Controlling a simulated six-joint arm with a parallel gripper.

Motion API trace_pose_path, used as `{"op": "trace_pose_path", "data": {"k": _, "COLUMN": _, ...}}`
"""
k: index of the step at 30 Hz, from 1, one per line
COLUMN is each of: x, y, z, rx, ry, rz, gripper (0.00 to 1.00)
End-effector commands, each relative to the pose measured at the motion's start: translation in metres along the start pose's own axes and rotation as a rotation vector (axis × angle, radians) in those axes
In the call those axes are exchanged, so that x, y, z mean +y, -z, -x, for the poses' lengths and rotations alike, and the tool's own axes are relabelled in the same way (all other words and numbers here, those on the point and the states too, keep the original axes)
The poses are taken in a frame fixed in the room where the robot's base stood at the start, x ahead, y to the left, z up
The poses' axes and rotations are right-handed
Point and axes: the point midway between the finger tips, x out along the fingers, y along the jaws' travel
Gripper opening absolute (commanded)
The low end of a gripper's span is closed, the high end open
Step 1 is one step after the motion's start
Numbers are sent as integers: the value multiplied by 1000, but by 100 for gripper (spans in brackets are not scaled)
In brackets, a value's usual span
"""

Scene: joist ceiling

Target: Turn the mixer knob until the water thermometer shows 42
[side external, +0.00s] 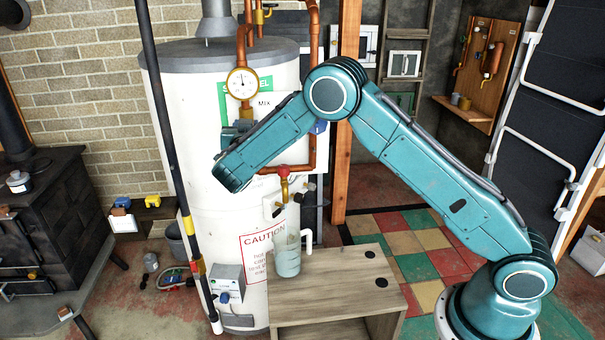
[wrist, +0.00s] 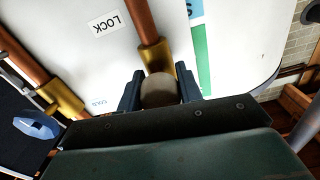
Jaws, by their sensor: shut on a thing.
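The round grey-brown mixer knob (wrist: 159,90) sits at the end of a brass fitting on the white tank. My gripper (wrist: 158,88) is shut on it, with one dark blue finger on each side. In the side view my gripper (side external: 237,131) is at the tank front, below the gauge, and my arm hides the knob. The water thermometer (side external: 242,83) is a round white dial with a brass rim on a copper pipe. Its needle points roughly upward; the numbers are too small to read.
The white tank (side external: 180,130) has copper pipes and a MIX label. A brass tap (side external: 284,188) hangs above a clear jug (side external: 287,262) on a wooden bench (side external: 345,270). A dark pole (side external: 162,100) stands left of my gripper. A blue handle (wrist: 37,125) shows in the wrist view.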

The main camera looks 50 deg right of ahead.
Motion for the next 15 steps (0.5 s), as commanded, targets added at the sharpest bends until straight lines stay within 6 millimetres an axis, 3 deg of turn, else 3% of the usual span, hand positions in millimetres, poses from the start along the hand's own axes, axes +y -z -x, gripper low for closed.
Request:
{"op": "trace_pose_path", "data": {"k": 5, "x": 0, "y": -1, "z": 0, "rx": -2, "ry": 0, "rz": 2, "gripper": 13}}
{"op": "trace_pose_path", "data": {"k": 6, "x": 0, "y": -1, "z": 0, "rx": -2, "ry": 0, "rz": 2, "gripper": 41}}
{"op": "trace_pose_path", "data": {"k": 9, "x": 0, "y": -1, "z": 0, "rx": -1, "ry": 0, "rz": 3, "gripper": 57}}
{"op": "trace_pose_path", "data": {"k": 15, "x": 0, "y": 0, "z": 0, "rx": -1, "ry": 0, "rz": 3, "gripper": 57}}
